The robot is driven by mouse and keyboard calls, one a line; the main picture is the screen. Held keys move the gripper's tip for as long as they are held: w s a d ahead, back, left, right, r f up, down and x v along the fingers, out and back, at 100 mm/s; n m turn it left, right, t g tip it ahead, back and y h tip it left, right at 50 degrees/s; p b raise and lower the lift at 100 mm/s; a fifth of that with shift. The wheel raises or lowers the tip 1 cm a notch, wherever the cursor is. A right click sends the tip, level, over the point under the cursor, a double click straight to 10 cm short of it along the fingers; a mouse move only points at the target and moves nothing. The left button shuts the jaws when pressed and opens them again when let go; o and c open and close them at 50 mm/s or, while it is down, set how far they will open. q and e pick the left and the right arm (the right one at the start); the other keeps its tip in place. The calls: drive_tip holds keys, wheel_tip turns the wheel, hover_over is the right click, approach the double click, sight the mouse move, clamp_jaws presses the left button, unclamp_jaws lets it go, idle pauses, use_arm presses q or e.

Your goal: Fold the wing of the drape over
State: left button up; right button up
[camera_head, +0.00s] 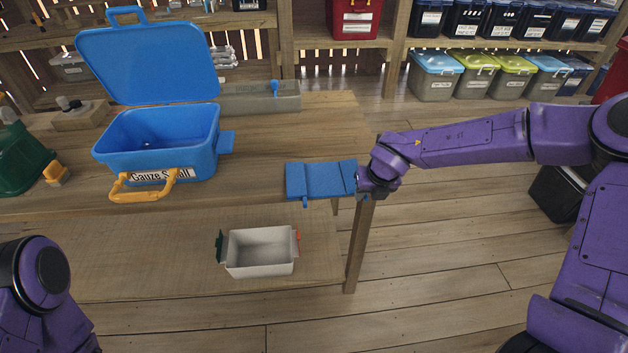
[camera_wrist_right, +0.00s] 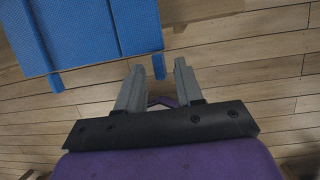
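A flat blue textured piece, seemingly the drape (camera_head: 318,180), shows at the right end of the wooden table. It has raised bands across it and small tabs on its edge. In the right wrist view the drape (camera_wrist_right: 90,30) fills the upper left, with one tab near the fingertips. My right gripper (camera_head: 364,183) is at the drape's right edge. In the wrist view the right gripper (camera_wrist_right: 160,66) has its two grey fingers apart, with the tab appearing between or just beyond them. I cannot tell whether they touch. My left gripper is out of view; only its arm shows.
An open blue bin (camera_head: 158,140) with a raised lid and yellow handle stands on the table (camera_head: 270,150). A white bin (camera_head: 260,252) sits on the lower shelf (camera_head: 160,265). A long grey box (camera_head: 255,98) lies behind. Floor at right is mostly clear.

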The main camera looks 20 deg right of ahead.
drive_tip(key=shift+f+b, duration=0.7)
drive_tip(key=shift+f, duration=0.3)
idle(0.6)
idle(0.6)
clamp_jaws()
drive_tip(key=shift+a+r+h+p, duration=0.1)
drive_tip(key=shift+r+h+p, duration=0.35)
drive_tip(key=shift+h, duration=0.35)
drive_tip(key=shift+a, duration=0.1)
drive_tip(key=shift+o, duration=0.2)
unclamp_jaws()
